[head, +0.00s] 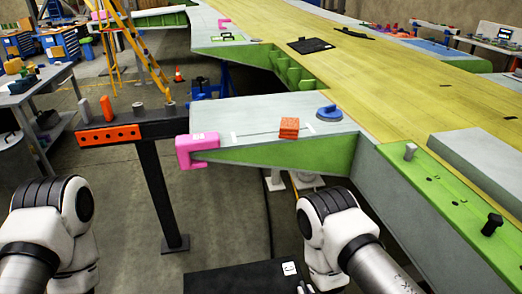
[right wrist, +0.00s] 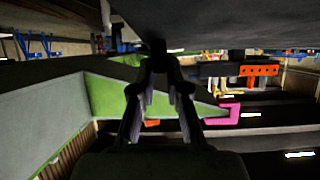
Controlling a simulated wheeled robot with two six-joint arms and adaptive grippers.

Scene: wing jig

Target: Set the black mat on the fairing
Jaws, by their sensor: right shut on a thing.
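The black mat (head: 235,279) is at the bottom of the head view, low in front of the fairing, with a white label near its right corner. My right gripper (head: 305,286) is shut on its right edge. In the right wrist view the mat's dark underside (right wrist: 225,18) spans the top, above the fingers (right wrist: 158,55). The fairing (head: 260,112) has a grey top, green side and white corner marks on top. It lies beyond the mat, and the mat is apart from it. My left gripper is outside the frames; only my left arm shows.
On the fairing are a pink clamp (head: 195,151) at its left tip, an orange block (head: 289,128) and a blue suction cup (head: 329,113). A black post stand with an orange bar (head: 108,135) stands left. Another black mat (head: 310,45) lies on the wing. The fairing's left top is clear.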

